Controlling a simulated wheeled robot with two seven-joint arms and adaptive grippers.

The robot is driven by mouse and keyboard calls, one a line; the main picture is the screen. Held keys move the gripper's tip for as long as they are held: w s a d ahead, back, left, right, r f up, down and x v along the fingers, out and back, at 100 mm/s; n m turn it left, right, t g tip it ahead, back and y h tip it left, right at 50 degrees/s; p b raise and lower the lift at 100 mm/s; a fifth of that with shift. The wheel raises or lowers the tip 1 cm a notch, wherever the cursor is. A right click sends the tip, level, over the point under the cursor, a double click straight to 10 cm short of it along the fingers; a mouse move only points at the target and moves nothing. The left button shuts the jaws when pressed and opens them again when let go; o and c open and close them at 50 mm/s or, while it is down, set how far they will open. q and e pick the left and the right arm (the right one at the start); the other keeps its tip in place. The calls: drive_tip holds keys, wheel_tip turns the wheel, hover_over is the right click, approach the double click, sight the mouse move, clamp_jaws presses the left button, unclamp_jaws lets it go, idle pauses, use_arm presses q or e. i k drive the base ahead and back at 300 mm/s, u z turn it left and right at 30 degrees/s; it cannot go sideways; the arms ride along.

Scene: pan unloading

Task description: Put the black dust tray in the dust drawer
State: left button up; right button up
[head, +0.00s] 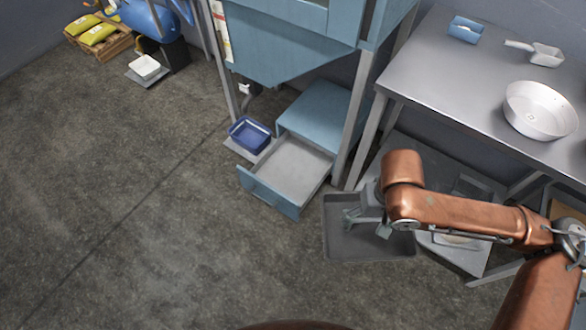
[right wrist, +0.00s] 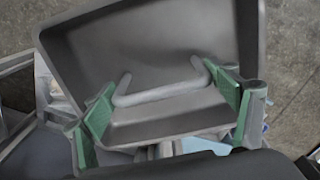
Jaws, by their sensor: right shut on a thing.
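The black dust tray (head: 345,243) is a shallow dark tray in the head view, just right of the dust drawer. My right gripper (head: 362,215) is over it, shut on its grey bar handle. In the right wrist view the handle (right wrist: 165,92) spans between the green finger pads of the gripper (right wrist: 168,110), with the tray (right wrist: 90,60) behind it. The dust drawer (head: 268,192) is pulled out from its low blue housing (head: 318,112), and its pale inside looks empty. My left gripper is not in view.
A blue bin (head: 250,134) stands left of the drawer. A leg (head: 352,125) of the blue machine rises close behind the drawer and tray. A steel table (head: 440,75) with a round pan (head: 540,109) is at the right. The floor at the left and front is clear.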

sight(292, 181)
drive_tip(key=u, duration=0.4)
drive_tip(key=k, duration=0.5)
drive_tip(key=u, duration=1)
drive_tip(key=i, duration=1.35)
drive_tip(key=z, duration=0.45)
drive_tip(key=i, duration=0.9)
drive_tip(key=z, duration=1.25)
drive_tip(key=i, duration=0.45)
drive_tip(key=z, duration=0.35)
